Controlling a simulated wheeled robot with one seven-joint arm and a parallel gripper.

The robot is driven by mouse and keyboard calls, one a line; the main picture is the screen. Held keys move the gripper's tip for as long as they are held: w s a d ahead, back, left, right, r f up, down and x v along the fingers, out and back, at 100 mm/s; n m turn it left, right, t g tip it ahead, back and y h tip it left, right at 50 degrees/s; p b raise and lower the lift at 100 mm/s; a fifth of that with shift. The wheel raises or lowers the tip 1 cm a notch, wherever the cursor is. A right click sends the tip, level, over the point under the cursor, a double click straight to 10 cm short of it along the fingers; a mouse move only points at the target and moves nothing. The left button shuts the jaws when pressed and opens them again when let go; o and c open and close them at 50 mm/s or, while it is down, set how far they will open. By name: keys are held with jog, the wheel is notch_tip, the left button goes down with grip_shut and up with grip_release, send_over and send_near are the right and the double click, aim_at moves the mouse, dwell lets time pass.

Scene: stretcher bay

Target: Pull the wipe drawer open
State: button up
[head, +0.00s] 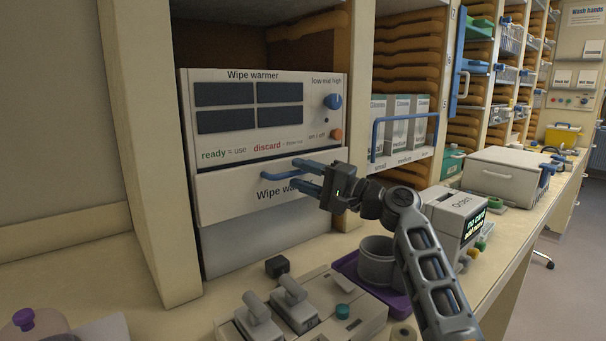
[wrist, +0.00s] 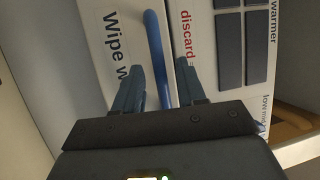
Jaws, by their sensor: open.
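The wipe drawer (head: 226,190) is the white front with the partly covered "Wipe wa…" label, below the control panel of the wipe warmer (head: 215,146). It looks shut or nearly so, with a thin dark line above it. Its blue bar handle (wrist: 153,45) shows in the wrist view, running between my fingers. My gripper (head: 298,175) is open in front of the drawer, one finger on each side of the handle. In the wrist view, my gripper (wrist: 158,72) shows a gap between the fingers and the bar. The fingers hide part of the handle in the head view.
Below my arm are a grey cup (head: 376,262) on a purple tray (head: 398,302), a small black block (head: 278,266) and a levered console (head: 335,312). An "Orders" box (head: 452,215) stands to the right. A wooden post (head: 150,150) borders the warmer on the left.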

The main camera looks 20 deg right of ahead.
grip_shut()
dwell(0.4)
dwell(0.4)
